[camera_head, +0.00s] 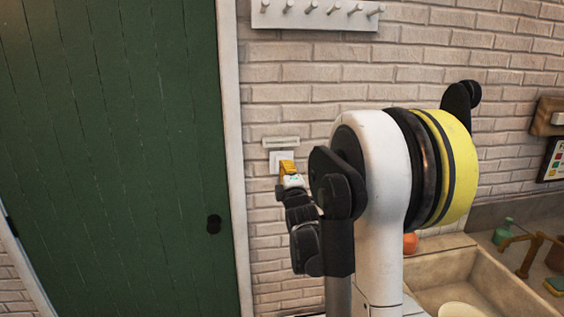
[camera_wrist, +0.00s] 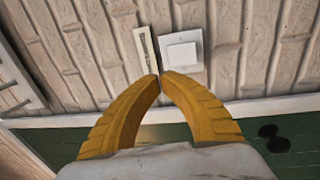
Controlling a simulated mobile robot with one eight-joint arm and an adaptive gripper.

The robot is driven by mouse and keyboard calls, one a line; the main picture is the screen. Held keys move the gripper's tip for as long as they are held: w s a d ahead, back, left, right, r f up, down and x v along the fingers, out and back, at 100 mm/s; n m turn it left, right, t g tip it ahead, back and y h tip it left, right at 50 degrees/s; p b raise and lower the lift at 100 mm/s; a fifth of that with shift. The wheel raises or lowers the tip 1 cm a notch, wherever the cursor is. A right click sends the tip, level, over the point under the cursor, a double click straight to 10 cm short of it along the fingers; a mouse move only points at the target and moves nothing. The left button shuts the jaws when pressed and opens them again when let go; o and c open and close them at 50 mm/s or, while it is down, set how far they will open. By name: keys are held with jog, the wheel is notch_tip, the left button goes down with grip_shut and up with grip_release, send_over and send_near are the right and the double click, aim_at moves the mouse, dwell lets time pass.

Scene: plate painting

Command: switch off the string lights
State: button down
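A white square wall switch (camera_head: 275,158) is on the pale brick wall, just right of the green door's frame. It also shows in the wrist view (camera_wrist: 181,54), with a raised rocker in a flat plate. A narrow label plate (camera_head: 281,142) is above it; the wrist view shows this strip (camera_wrist: 147,52) beside the switch, its text unreadable. My gripper (camera_head: 287,165) is in front of the switch and partly covers it. In the wrist view, my gripper's yellow fingertips (camera_wrist: 160,75) meet with nothing between them, near the switch's lower left corner. Contact cannot be told. No string lights are visible.
The green door (camera_head: 110,150) with a dark knob (camera_head: 214,224) is at left. A peg rail (camera_head: 316,14) is above the switch. A stone sink (camera_head: 480,285) with a brass tap (camera_head: 530,248) and green bottle (camera_head: 503,231) is at lower right.

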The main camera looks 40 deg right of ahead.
jog(key=s, duration=0.1)
jog(key=s+a, duration=0.2)
jog(key=shift+s+a+r, duration=0.15)
jog(key=shift+s+r, duration=0.15)
jog(key=shift+s, duration=0.05)
jog(key=s+a+f+m+g+y+b, duration=0.1)
jog(key=s+a+f+m+g+y, duration=0.15)
jog(key=a, duration=0.65)
jog(key=s+a+f+m+g+y+b, duration=0.1)
jog(key=s+a+f+m+y+b, duration=0.2)
jog(key=a, duration=0.7)
jog(key=s+a+f+m+g+y+b, duration=0.1)
jog(key=s+a+f+m+g+y, duration=0.3)
jog(key=s+a+f, duration=0.8)
jog(key=s+a+m+g, duration=0.2)
jog(key=s+a, duration=0.2)
jog(key=s, duration=0.1)
jog(key=shift+f, duration=0.4)
jog(key=shift+y, duration=0.25)
